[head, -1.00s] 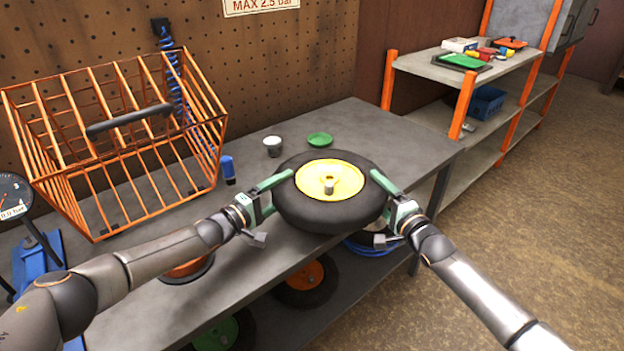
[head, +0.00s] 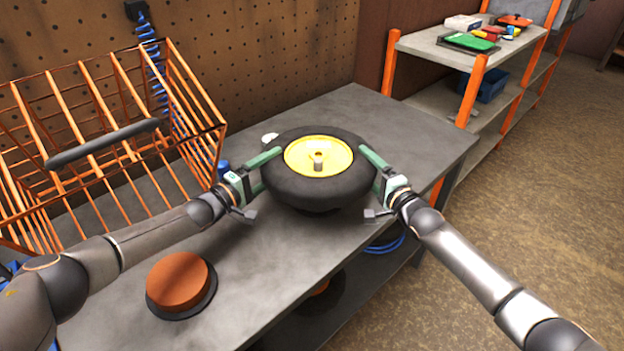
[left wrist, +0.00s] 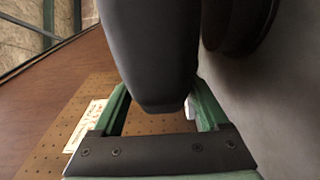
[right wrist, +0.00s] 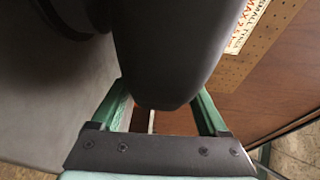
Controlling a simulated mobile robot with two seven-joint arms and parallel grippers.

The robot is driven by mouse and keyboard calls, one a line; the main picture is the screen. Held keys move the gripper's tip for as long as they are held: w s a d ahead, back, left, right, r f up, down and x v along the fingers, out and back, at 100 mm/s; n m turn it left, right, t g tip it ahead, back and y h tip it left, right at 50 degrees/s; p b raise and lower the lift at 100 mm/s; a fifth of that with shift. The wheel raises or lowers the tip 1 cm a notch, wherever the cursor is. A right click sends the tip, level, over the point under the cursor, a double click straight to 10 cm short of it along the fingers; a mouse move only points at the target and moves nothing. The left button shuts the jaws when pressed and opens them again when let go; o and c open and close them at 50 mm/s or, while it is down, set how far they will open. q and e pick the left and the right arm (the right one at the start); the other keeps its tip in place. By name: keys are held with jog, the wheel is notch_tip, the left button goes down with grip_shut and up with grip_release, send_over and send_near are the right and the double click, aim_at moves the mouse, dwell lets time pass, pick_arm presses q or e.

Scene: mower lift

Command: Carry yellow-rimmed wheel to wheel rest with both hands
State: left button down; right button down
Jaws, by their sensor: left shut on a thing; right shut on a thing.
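The yellow-rimmed wheel (head: 318,190) has a black tyre and a yellow hub facing up, with a short stub in its middle. It is roughly level over the grey bench. My left gripper (head: 264,170) is shut on the tyre's left side, and my right gripper (head: 377,172) on its right side. Both wrist views show the tyre between the green fingers, in the left wrist view (left wrist: 158,60) and the right wrist view (right wrist: 168,55). A dark round shape (left wrist: 238,22) shows beside the tyre; I cannot tell what it is. I cannot identify the wheel rest for certain.
A round orange-brown pad on a dark base (head: 178,282) sits at the bench's front left. An orange wire basket (head: 85,150) stands at the back left. A pale cup (head: 269,138) is partly hidden behind the wheel. The bench (head: 400,125) is clear at right. Shelves stand beyond.

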pick_arm(q)
jog(key=shift+w+a+r, duration=0.15)
jog(key=shift+w+r, duration=0.1)
jog(key=shift+r, duration=0.1)
pick_arm(e)
jog(key=shift+w+r, duration=0.1)
jog(key=shift+w, duration=0.05)
jog(key=shift+d, duration=0.1)
pick_arm(q)
jog(key=shift+s, duration=0.1)
jog(key=shift+f, duration=0.15)
pick_arm(e)
jog(key=shift+f, duration=0.2)
